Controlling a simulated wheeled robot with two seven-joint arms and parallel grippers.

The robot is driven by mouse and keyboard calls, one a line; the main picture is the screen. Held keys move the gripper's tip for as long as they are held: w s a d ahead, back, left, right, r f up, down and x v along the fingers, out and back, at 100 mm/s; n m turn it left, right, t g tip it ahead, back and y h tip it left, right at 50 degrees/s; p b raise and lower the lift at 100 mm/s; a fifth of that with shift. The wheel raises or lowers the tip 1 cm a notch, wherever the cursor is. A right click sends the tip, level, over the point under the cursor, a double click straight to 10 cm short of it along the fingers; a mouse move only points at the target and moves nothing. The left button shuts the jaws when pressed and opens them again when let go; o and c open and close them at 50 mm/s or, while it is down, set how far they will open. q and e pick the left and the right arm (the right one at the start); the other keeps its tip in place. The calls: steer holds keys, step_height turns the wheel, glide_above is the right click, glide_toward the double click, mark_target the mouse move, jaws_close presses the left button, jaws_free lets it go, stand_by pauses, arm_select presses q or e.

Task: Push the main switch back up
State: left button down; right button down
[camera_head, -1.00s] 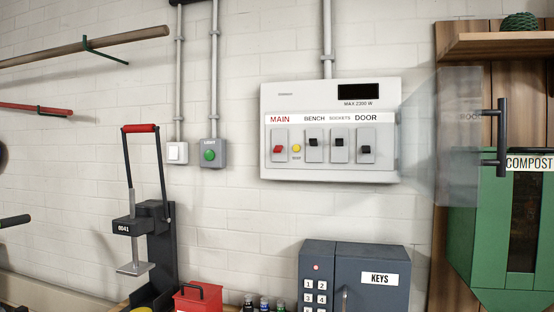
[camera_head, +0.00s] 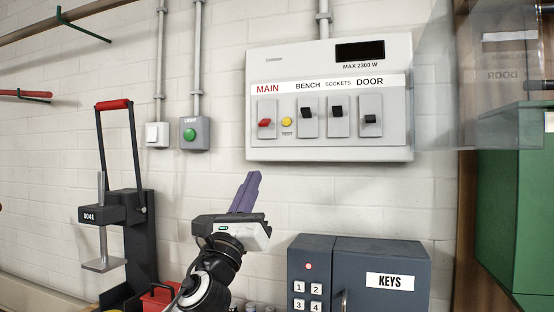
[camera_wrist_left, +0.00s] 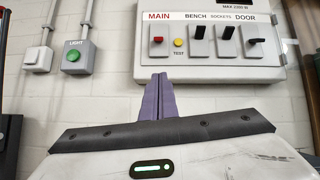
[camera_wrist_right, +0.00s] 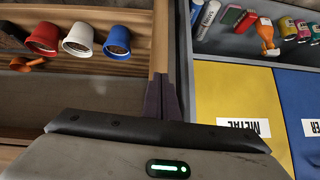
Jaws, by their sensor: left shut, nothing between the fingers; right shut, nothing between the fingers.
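The main switch (camera_head: 264,122) is a red lever under the MAIN label on the white switch panel (camera_head: 255,150). Its lever sits in the lower part of its plate. It also shows in the left wrist view (camera_wrist_left: 157,40). My left gripper (camera_head: 251,180) is shut and empty. Its purple fingers point up, below the panel's lower edge and apart from it. In the left wrist view the fingertips (camera_wrist_left: 160,78) sit just under the panel, below the main switch. My right gripper (camera_wrist_right: 162,82) is shut and empty, seen only in its own wrist view.
Beside the main switch are a yellow test button (camera_head: 286,121) and the black bench (camera_head: 307,112), sockets (camera_head: 338,111) and door (camera_head: 370,118) switches. A clear cover (camera_head: 440,95) stands open at the panel's right. A key box (camera_head: 330,265) stands below; a light switch (camera_head: 189,134) is left.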

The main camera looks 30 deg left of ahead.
mark_target(265, 122)
arm_select(q)
steer(key=w+r, duration=0.2)
steer(key=r, duration=0.1)
steer(key=w+a+r+m+p, duration=0.1)
steer(key=w+r, duration=0.1)
steer(key=r, duration=0.1)
steer(key=w+r+m+p, duration=0.1)
steer(key=w+r, duration=0.1)
steer(key=r, duration=0.1)
steer(key=shift+a+t, duration=0.4)
steer(key=shift+w+a+r, duration=0.1)
steer(key=shift+w+r, duration=0.15)
steer(key=shift+w, duration=0.2)
arm_select(e)
steer(key=shift+d+r, duration=0.35)
steer(key=shift+r, duration=0.05)
